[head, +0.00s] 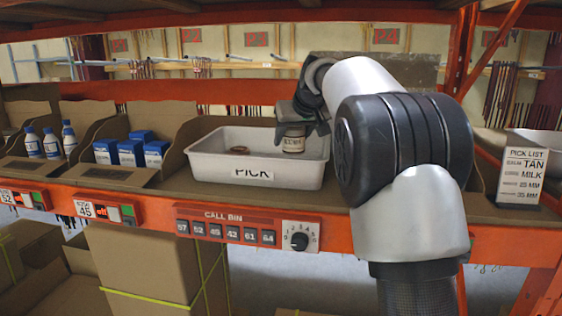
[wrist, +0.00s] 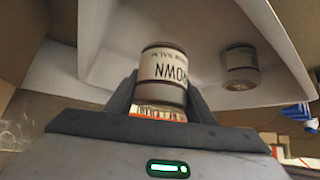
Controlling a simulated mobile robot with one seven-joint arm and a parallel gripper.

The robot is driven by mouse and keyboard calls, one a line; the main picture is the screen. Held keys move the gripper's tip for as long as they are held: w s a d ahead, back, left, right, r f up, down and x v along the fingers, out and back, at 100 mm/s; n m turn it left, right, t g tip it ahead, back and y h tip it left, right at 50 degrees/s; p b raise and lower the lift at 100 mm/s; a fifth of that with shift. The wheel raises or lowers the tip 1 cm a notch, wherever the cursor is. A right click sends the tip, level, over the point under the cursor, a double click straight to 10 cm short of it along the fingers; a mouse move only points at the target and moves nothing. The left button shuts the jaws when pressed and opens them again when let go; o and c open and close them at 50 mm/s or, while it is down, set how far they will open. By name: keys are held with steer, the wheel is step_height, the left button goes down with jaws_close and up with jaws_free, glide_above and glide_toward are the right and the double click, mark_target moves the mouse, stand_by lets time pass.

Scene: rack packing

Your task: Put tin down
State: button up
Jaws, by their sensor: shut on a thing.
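My gripper (head: 293,118) is shut on a tin (head: 293,144), inside the right part of the white PICK bin (head: 205,164). In the wrist view my gripper (wrist: 155,108) holds the tin (wrist: 163,66) between its fingers. The tin has a metal body and a cream label with dark letters, upside down in that view, ending in "OWN". I cannot tell whether its base touches the bin floor. A second tin (wrist: 240,68) stands apart from it in the bin; in the head view only its brown top (head: 239,149) shows.
Cardboard bins left of the PICK bin hold blue-and-white boxes (head: 130,152) and blue-capped bottles (head: 51,143). A pick list card (head: 521,170) stands at right. The CALL BIN panel (head: 228,230) runs along the shelf front. The bin's middle floor is clear.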

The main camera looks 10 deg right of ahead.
mark_target(297, 145)
steer(key=shift+f, duration=3.05)
steer(key=shift+f, duration=0.15)
steer(key=o, duration=1.1)
steer(key=b+v, duration=0.1)
steer(key=v, duration=1.1)
steer(key=shift+b, duration=0.35)
